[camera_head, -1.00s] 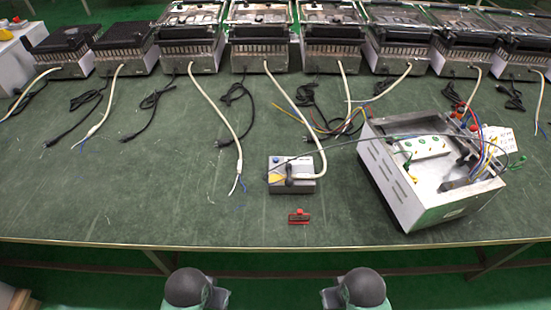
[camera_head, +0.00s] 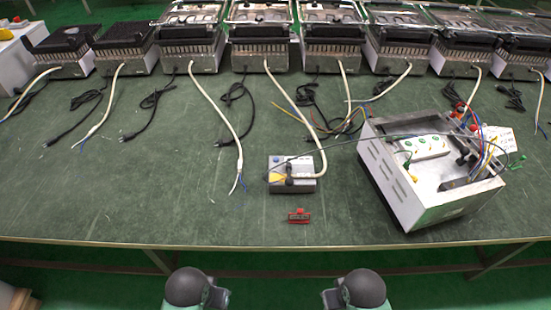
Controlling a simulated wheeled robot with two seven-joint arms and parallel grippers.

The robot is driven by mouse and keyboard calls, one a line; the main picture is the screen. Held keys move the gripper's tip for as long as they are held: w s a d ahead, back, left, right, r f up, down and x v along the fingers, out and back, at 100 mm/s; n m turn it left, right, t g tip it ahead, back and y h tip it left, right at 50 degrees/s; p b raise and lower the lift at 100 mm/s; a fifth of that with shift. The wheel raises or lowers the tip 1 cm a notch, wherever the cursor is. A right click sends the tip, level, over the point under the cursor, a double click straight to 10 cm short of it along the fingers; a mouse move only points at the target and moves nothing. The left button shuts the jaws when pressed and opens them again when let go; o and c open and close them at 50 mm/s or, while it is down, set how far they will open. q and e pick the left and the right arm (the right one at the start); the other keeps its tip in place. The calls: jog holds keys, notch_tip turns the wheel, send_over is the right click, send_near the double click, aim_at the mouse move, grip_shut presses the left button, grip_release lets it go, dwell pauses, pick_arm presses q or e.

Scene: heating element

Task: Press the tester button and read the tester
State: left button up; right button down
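The tester appears to be the open metal box (camera_head: 405,205) at the right of the table. It stands at an angle and holds a white panel (camera_head: 424,147) with green-ringed sockets and several coloured wires. A small red button unit (camera_head: 299,216) lies near the table's front edge, left of the box. A small grey box (camera_head: 292,186) with a yellow mark sits behind the button, with a white cable and a dark wire at it. No readout can be made out. Only two dark round parts of my arms show at the bottom edge; neither gripper is in view.
A row of heating appliances (camera_head: 259,55) lines the back of the green table (camera_head: 120,200), with white and black cables trailing forward. The front left of the table is mostly clear. A white box with a red knob (camera_head: 14,50) stands at the far left.

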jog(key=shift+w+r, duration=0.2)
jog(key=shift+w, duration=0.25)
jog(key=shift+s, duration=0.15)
